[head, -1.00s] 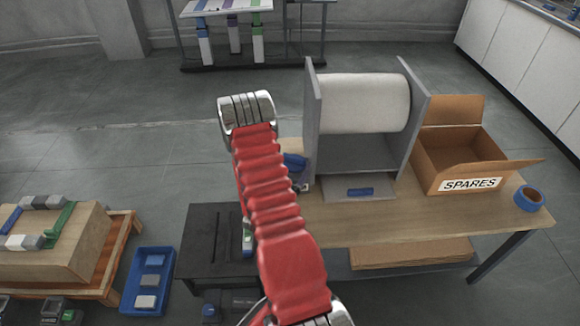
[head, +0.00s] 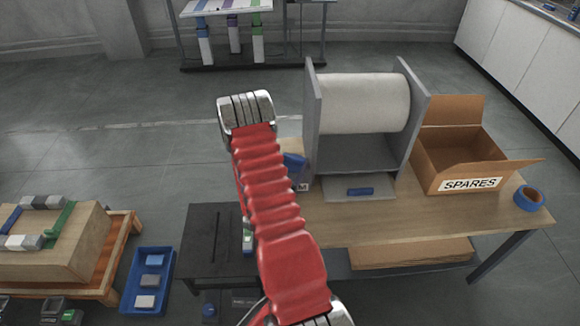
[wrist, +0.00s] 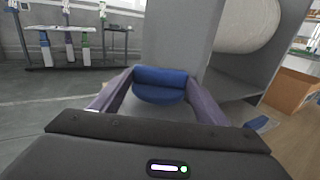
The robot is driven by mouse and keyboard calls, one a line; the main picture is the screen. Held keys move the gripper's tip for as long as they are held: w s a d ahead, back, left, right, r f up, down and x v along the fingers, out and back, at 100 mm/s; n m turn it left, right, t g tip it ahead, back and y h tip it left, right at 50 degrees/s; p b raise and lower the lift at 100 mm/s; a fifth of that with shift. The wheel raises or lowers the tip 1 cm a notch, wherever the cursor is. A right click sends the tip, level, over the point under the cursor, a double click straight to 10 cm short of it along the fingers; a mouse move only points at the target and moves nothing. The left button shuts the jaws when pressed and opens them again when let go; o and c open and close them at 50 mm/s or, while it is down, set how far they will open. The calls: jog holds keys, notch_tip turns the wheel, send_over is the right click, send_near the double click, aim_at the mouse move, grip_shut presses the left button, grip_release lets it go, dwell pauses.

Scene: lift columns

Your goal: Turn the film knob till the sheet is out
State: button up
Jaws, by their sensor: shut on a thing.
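The film dispenser (head: 312,125) stands on the wooden table, with a white film roll (head: 365,103) between its two grey side plates. The blue film knob (wrist: 160,84) sits at the outer face of its left side plate. My gripper (wrist: 160,92) is shut on the knob, one finger on each side of it. In the head view my red-sleeved arm (head: 270,190) partly covers the knob, and little of the gripper shows. A grey tray with a blue piece (head: 360,191) lies at the dispenser's front. I see no film sheet hanging out.
An open cardboard box marked SPARES (head: 470,184) stands right of the dispenser, with a blue tape roll (head: 529,198) beside it. A blue bin (head: 148,280) and a wooden block on a low table (head: 60,245) are at the left.

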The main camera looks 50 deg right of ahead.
jog(key=shift+w+d+g, duration=0.1)
jog(key=shift+d+g, duration=0.1)
jog(key=shift+g, duration=0.2)
jog(key=shift+m, duration=0.3)
jog(key=shift+w+m+g, duration=0.2)
jog(key=shift+m+g, duration=0.55)
jog(key=shift+g, duration=0.45)
jog(key=shift+w+m+g, duration=0.25)
jog(key=shift+m+g, duration=0.55)
jog(key=shift+g, duration=0.4)
jog(key=shift+w+m+g, duration=0.2)
jog(key=shift+m+g, duration=0.55)
jog(key=shift+g, duration=0.45)
jog(key=shift+w+d+m+g+y, duration=0.15)
jog(key=shift+m+g+y, duration=0.2)
jog(key=shift+m+g, duration=0.5)
jog(key=shift+w+m+g+y, duration=0.15)
jog(key=shift+m+g+y, duration=0.3)
jog(key=shift+g, duration=0.75)
jog(key=shift+w+d+m+g+y, duration=0.15)
jog(key=shift+m+g+y, duration=0.15)
jog(key=shift+m+g, duration=0.6)
jog(key=shift+g, duration=0.35)
jog(key=o, duration=1)
jog(key=shift+o, duration=0.2)
jog(key=shift+a, duration=0.1)
